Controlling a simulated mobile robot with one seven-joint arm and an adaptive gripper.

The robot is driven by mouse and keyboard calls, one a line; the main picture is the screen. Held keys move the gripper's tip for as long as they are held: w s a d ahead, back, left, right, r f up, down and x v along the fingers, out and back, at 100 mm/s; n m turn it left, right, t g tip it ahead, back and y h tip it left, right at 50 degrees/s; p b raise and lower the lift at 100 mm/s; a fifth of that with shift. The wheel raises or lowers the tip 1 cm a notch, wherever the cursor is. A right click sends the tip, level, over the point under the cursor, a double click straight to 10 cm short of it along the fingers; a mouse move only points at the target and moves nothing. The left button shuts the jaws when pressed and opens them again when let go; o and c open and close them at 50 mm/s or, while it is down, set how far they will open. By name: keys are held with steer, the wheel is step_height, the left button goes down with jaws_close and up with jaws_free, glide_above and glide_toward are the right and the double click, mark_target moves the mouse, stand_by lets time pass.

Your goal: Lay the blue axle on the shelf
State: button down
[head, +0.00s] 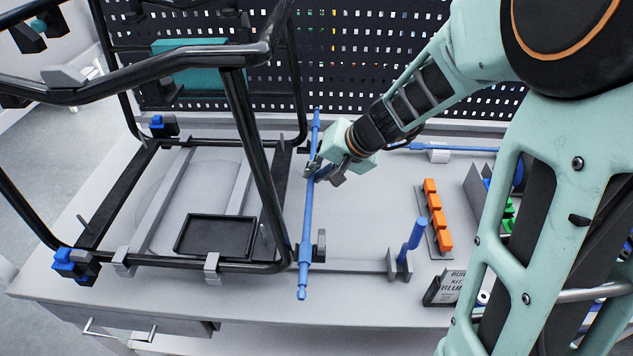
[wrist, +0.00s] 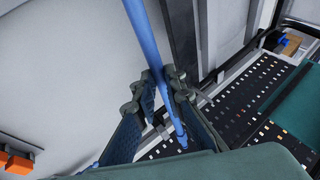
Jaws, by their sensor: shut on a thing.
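A long blue axle (head: 307,225) spans upright in the head view, beside the right side of the black tube frame (head: 245,130). My gripper (head: 318,171) is shut on it above its middle. In the wrist view the blue axle (wrist: 151,35) runs between the two fingers of my gripper (wrist: 160,90). I cannot tell whether the axle touches the frame or the small dark bracket (head: 320,244) near its lower end. No surface is clearly recognisable as the shelf.
A black tray (head: 216,237) lies inside the frame. Another blue rod (head: 465,149) lies at the back right. A row of orange blocks (head: 437,213) and a short blue peg (head: 412,238) in a stand are on the bench (head: 370,292). A perforated panel (head: 335,70) stands behind.

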step_height(320, 180, down, 5)
steer(key=shift+r+b, duration=0.2)
steer(key=shift+b, duration=0.7)
steer(key=c, duration=2)
jaws_free()
steer(key=shift+s+d, duration=0.1)
